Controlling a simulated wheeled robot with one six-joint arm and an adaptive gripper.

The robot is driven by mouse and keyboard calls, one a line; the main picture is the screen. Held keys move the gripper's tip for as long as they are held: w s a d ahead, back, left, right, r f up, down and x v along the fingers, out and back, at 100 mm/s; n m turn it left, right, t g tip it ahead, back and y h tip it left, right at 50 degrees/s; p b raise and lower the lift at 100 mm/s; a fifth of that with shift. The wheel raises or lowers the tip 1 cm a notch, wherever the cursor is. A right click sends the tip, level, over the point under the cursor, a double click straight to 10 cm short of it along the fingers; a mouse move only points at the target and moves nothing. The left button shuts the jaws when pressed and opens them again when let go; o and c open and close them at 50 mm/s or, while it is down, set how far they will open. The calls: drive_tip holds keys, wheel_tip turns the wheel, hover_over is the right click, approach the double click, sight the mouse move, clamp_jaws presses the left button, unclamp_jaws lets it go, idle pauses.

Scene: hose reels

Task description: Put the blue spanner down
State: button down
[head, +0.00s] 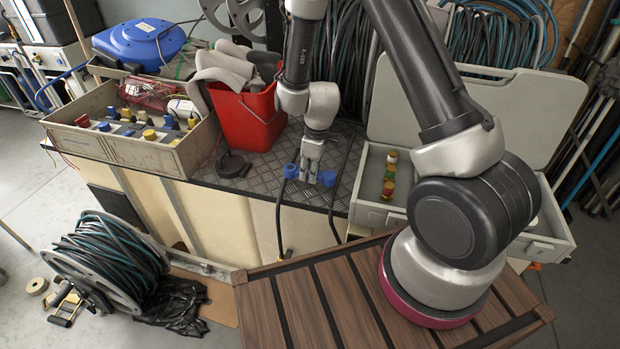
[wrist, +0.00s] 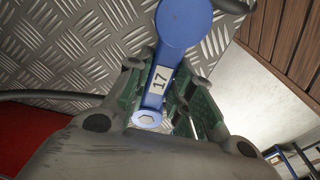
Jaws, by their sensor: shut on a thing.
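The blue spanner (wrist: 173,58) carries a white label with 17. In the wrist view it lies lengthwise between the green-padded fingers of my gripper (wrist: 172,106), which is shut on it. Its large round end points away and its small hex end is near the palm. In the head view my gripper (head: 310,170) points down over the front of the metal-plated bench (head: 255,192). A blue end of the spanner shows on each side of the fingers; its middle is hidden. I cannot tell whether the spanner touches the plate.
A red bucket (head: 245,118) with grey cloths stands left of my gripper, with a black disc (head: 232,165) before it. A crate (head: 165,152) of coloured fittings is farther left. An open grey case (head: 372,212) is at right. Black hoses (head: 279,215) hang over the bench edge.

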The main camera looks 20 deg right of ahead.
drive_tip(key=shift+f, duration=1.4)
drive_tip(key=c, duration=1.3)
unclamp_jaws()
drive_tip(key=shift+f, duration=0.1)
drive_tip(key=shift+o, duration=0.2)
drive_tip(key=s+d+r+m+t, duration=0.1)
drive_tip(key=s+d+r+m, duration=0.15)
drive_tip(key=r, duration=0.75)
drive_tip(key=s+d+r+m, duration=0.1)
drive_tip(key=s+d+r, duration=0.2)
drive_tip(key=r, duration=0.7)
drive_tip(key=s+d+r+m+t, duration=0.1)
drive_tip(key=s+d+r, duration=0.1)
drive_tip(key=r, duration=0.8)
drive_tip(key=s+d+r+m, duration=0.3)
drive_tip(key=s+r, duration=0.1)
drive_tip(key=s, duration=0.4)
drive_tip(key=s+d+r+m+t+h, duration=0.1)
drive_tip(key=s+d+r+m, duration=0.2)
drive_tip(key=s, duration=0.5)
wheel_tip(320, 180, up, 2)
drive_tip(key=shift+s+d+m, duration=0.25)
drive_tip(key=shift+d+m, duration=0.1)
drive_tip(key=shift+d, duration=0.3)
